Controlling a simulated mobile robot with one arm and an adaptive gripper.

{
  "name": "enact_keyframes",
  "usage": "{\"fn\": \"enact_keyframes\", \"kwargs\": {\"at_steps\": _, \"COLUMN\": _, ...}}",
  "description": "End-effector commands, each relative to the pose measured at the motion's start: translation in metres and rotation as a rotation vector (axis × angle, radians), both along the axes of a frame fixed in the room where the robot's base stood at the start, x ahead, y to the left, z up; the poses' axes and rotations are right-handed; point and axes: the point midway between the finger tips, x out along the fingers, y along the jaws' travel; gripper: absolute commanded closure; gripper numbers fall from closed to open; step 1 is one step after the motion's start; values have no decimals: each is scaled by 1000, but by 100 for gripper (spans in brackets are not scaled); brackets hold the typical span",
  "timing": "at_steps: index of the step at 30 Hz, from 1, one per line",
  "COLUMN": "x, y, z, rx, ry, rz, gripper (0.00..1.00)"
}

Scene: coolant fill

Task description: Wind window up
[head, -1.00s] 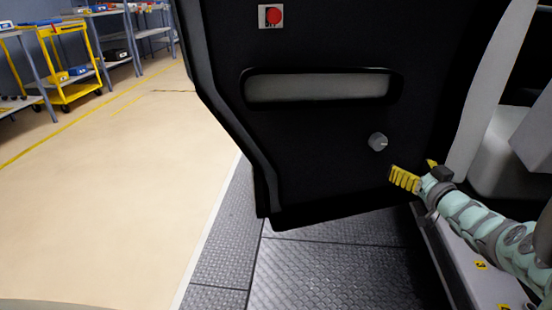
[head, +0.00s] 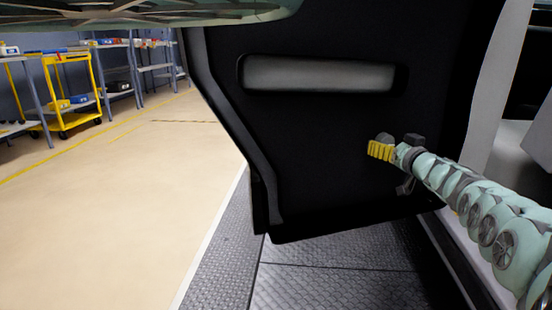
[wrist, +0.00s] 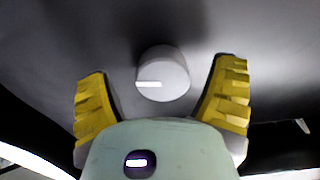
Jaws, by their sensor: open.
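A round grey knob (wrist: 163,82) with a white mark stands on the dark inner door panel (head: 320,150). In the wrist view it lies ahead of my gripper (wrist: 162,70), between the two yellow fingers, with a gap on each side. The mark points left. In the head view my gripper (head: 381,150) is at the door panel and covers most of the knob (head: 386,137). The fingers are open and hold nothing. The window glass is not in view.
A long grey recess (head: 320,77) lies in the door above the knob. A treadplate floor (head: 335,280) is below the door. A yellow cart (head: 70,95) and shelves stand at the far left, with clear floor (head: 120,200) between.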

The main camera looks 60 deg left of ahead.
Motion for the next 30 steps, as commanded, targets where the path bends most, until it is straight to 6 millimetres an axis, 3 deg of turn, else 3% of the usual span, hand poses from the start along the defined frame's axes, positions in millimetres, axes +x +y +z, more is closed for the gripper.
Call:
{"fn": "enact_keyframes", "kwargs": {"at_steps": 4, "x": -1, "y": 11, "z": 0, "rx": 3, "ry": -2, "rz": 7, "gripper": 16}}
{"fn": "enact_keyframes", "kwargs": {"at_steps": 17, "x": 0, "y": 13, "z": 2, "rx": 5, "ry": 1, "rz": 6, "gripper": 16}}
{"fn": "enact_keyframes", "kwargs": {"at_steps": 30, "x": 1, "y": 13, "z": 2, "rx": 4, "ry": 0, "rz": 5, "gripper": 61}}
